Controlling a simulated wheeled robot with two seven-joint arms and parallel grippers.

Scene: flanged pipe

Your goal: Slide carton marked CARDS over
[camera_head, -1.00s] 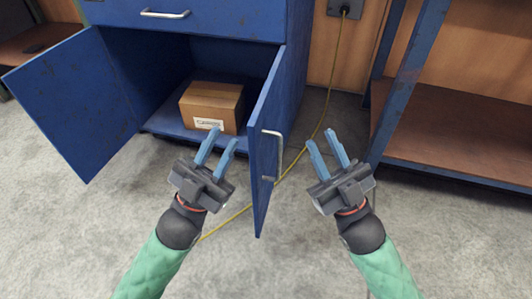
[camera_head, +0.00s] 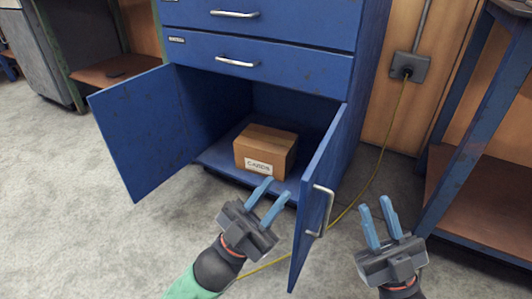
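The brown carton marked CARDS (camera_head: 266,146) sits upright on the floor of the open blue cabinet (camera_head: 222,160), its white label facing me. My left gripper (camera_head: 267,195) is open and empty, just in front of and below the carton, apart from it. My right gripper (camera_head: 378,218) is open and empty, to the right of the cabinet's right door (camera_head: 318,200), over the floor.
The cabinet's left door (camera_head: 142,130) stands swung wide open. The right door juts toward me between my grippers, with a metal handle (camera_head: 322,210). A yellow cable (camera_head: 378,160) runs from a wall socket (camera_head: 408,67) across the floor. A blue-framed shelf (camera_head: 480,130) stands at right.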

